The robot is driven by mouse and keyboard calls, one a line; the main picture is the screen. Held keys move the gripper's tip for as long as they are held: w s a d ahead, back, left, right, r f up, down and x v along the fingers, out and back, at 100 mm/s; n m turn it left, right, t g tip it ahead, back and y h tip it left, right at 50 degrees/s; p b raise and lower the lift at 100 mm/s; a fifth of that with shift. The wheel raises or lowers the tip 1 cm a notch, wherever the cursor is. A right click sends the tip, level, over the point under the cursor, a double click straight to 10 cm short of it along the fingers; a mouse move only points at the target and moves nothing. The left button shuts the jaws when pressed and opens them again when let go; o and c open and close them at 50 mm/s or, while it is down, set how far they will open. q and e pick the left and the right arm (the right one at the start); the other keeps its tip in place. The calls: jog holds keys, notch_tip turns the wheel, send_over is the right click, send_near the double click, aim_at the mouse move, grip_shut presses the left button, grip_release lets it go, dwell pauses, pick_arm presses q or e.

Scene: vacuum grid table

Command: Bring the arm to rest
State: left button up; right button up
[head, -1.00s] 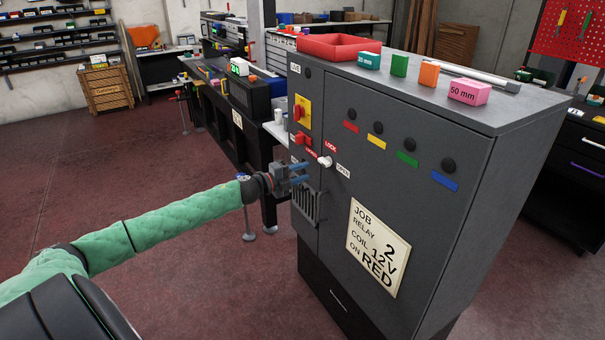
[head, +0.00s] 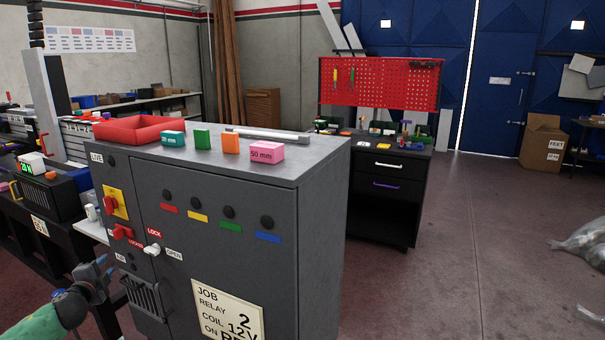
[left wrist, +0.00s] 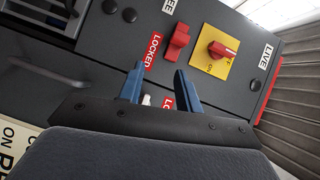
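My left gripper (head: 98,274) is at the lower left of the head view, in front of the left part of the grey cabinet (head: 322,230), with the end of my green-sleeved arm behind it. In the left wrist view its two blue fingers (left wrist: 160,82) stand apart with nothing gripped between them. The cabinet panel lies beyond them, with a red handle (left wrist: 177,42) and a red rotary switch on a yellow plate (left wrist: 214,58). A white lock knob (left wrist: 146,99) shows partly between the fingers. My right gripper is not in view.
A red tray (head: 140,129), small coloured blocks and a pink block marked 50 mm (head: 263,153) sit on the cabinet top. A job card (head: 228,312) is on its front. A black bench (head: 385,200) with a red pegboard stands behind. Open floor lies to the right.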

pick_arm(q)
jog(key=s+d+f+n+g+y, duration=0.1)
jog(key=s+d+f+n+g, duration=0.4)
jog(key=s+d+f, duration=0.45)
jog(key=s+d+f+n+g, duration=0.4)
jog(key=s+d+f, duration=0.3)
jog(key=s+d, duration=0.5)
jog(key=s+d+f+n+g+h, duration=0.1)
jog(key=s+d+f+g+h, duration=0.1)
jog(key=s+d, duration=1)
jog(key=s+d+f+n+g+h, duration=0.1)
jog(key=s+d+f+g+h, duration=0.2)
jog(key=s+d+f, duration=0.4)
jog(key=s+d+h, duration=0.1)
jog(key=s+d, duration=0.5)
jog(key=d, duration=0.1)
jog(key=shift+s+d+n, duration=0.15)
jog(key=shift+d+n, duration=0.2)
jog(key=shift+n, duration=0.05)
jog(key=shift+c, duration=0.2)
